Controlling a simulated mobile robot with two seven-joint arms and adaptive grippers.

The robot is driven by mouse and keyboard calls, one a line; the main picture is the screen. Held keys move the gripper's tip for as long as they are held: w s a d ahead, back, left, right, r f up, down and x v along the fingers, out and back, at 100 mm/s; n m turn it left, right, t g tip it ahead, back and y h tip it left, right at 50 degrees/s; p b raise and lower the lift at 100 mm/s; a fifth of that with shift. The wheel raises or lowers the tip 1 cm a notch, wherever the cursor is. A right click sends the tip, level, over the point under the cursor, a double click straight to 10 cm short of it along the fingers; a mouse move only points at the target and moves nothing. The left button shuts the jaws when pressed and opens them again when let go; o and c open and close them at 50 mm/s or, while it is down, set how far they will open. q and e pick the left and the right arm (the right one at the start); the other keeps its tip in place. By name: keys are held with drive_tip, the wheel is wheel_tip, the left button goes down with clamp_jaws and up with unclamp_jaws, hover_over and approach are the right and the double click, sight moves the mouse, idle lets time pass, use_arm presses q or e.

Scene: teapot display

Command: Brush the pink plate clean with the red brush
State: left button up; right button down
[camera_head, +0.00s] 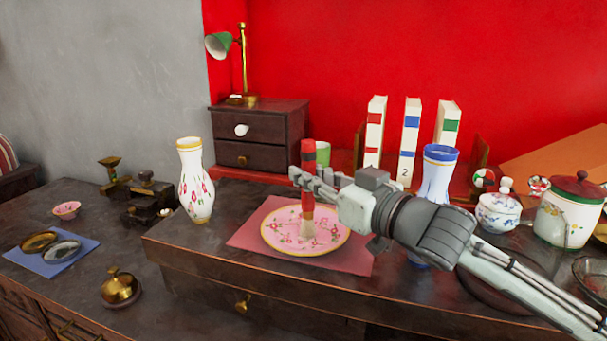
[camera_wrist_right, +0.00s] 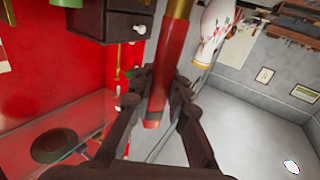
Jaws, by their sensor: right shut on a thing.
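The pink plate (camera_head: 275,235) has a floral pattern and a yellow rim. It lies on a pink mat (camera_head: 247,236) on the raised dark wooden top. My right gripper (camera_head: 310,184) is shut on the red brush (camera_head: 308,157) and holds it upright over the plate. The pale bristles (camera_head: 307,229) point down at the middle of the plate and appear to touch it. In the right wrist view the red handle (camera_wrist_right: 162,75) sits between the fingers (camera_wrist_right: 160,92) of my right gripper. My left gripper is not in view.
A white floral vase (camera_head: 196,185) stands left of the mat. A blue and white vase (camera_head: 437,172) stands behind my right arm. A teapot (camera_head: 498,212) and a lidded pot (camera_head: 568,212) are at right. A brass bell (camera_head: 119,288) is on the lower surface at left.

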sight(307, 142)
drive_tip(key=shift+w+a, duration=0.15)
drive_tip(key=shift+w, duration=0.55)
drive_tip(key=shift+w+a, duration=0.15)
drive_tip(key=shift+w, duration=0.5)
drive_tip(key=shift+s+d, duration=0.15)
drive_tip(key=shift+s, duration=1.4)
drive_tip(key=shift+r, duration=3)
